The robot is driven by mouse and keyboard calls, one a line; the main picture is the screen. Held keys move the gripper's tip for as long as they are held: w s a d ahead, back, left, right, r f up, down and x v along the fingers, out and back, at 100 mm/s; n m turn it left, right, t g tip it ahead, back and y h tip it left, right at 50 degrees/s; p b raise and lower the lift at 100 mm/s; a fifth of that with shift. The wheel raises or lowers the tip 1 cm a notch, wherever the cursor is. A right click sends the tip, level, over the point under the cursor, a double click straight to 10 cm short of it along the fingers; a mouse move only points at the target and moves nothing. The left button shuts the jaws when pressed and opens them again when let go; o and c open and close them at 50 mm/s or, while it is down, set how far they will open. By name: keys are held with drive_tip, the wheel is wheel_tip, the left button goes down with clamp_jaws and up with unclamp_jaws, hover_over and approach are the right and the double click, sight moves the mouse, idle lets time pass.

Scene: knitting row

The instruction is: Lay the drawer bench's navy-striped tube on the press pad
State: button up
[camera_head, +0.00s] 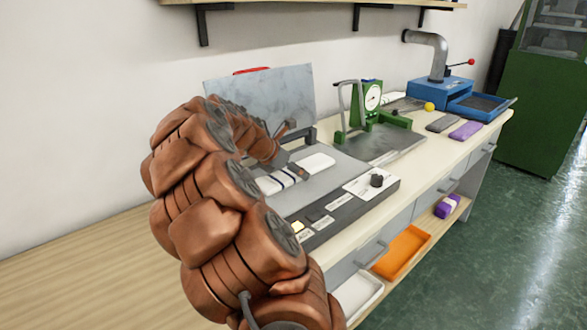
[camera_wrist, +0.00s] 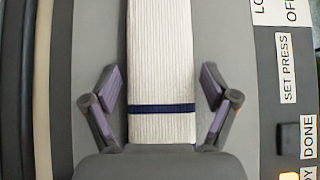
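The white ribbed tube with navy stripes (camera_head: 315,163) lies flat on the grey press pad (camera_head: 333,178). In the wrist view the tube (camera_wrist: 160,50) runs lengthwise down the middle, with one navy band showing between my fingers; its near end is hidden by my gripper's body. My gripper (camera_wrist: 160,88) is open, with one finger on each side of the tube and a visible gap on both sides. In the head view my gripper (camera_head: 297,172) is low over the tube and partly hidden by my arm. The press's grey lid (camera_head: 275,95) stands raised behind the pad.
A dark control strip (camera_head: 340,208) with labels, a black knob and a lit button borders the pad. A green dial scale (camera_head: 371,100) and a blue machine (camera_head: 440,93) stand farther right.

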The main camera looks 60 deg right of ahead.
drive_tip(key=shift+o, duration=0.5)
drive_tip(key=shift+r, duration=0.2)
drive_tip(key=v, duration=1.2)
drive_tip(key=shift+a, duration=0.1)
drive_tip(key=shift+f, duration=0.1)
